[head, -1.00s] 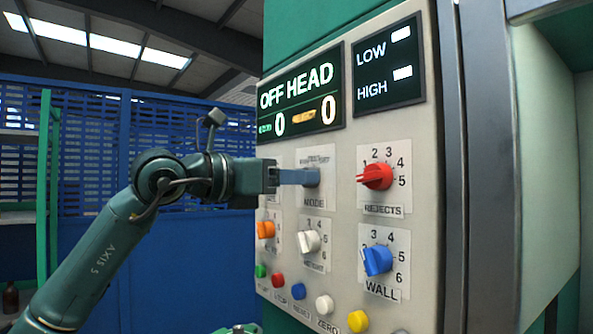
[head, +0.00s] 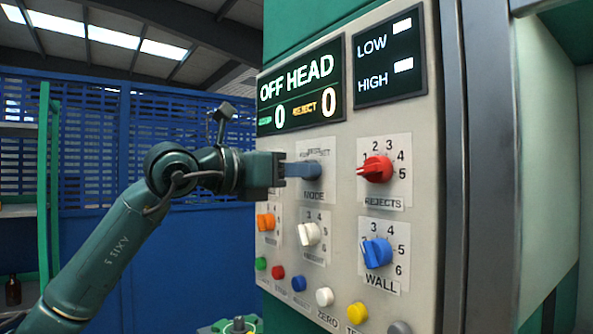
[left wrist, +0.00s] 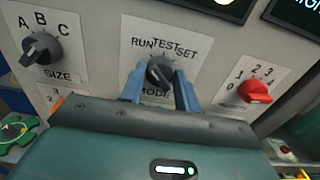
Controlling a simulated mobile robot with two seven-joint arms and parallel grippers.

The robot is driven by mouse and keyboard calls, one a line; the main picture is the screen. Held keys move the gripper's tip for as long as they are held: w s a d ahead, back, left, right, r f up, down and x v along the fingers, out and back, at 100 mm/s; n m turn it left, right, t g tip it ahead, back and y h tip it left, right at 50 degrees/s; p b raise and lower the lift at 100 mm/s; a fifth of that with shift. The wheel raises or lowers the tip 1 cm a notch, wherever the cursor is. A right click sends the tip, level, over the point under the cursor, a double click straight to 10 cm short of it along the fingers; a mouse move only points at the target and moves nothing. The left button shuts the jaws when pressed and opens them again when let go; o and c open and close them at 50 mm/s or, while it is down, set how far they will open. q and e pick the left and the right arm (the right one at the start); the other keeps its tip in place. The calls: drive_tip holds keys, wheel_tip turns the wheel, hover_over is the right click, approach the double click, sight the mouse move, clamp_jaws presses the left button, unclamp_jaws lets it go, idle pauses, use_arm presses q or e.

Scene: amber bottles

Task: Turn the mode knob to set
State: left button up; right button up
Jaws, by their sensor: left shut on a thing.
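The mode knob (left wrist: 160,72) is a dark round knob on the grey control panel (head: 345,235). In the left wrist view the words RUN, TEST and SET run in an arc above it, with MODE below. My left gripper (left wrist: 160,85) has its two blue-grey fingers on either side of the knob, shut on it. In the head view the gripper (head: 312,170) reaches in from the left and its fingers hide most of the knob. I cannot tell exactly which word the knob points to. My right gripper is not in view.
A red rejects knob (head: 375,169) is to the right. White (head: 308,234), orange (head: 265,221) and blue wall (head: 376,252) knobs sit below, above a row of coloured buttons. A dark size knob (left wrist: 42,49) is to the left in the wrist view. The display (head: 300,93) reads OFF HEAD.

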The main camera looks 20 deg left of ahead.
use_arm(q)
drive_tip(key=shift+m, duration=8.9)
drive_tip(key=o, duration=1)
drive_tip(key=shift+c, duration=0.2)
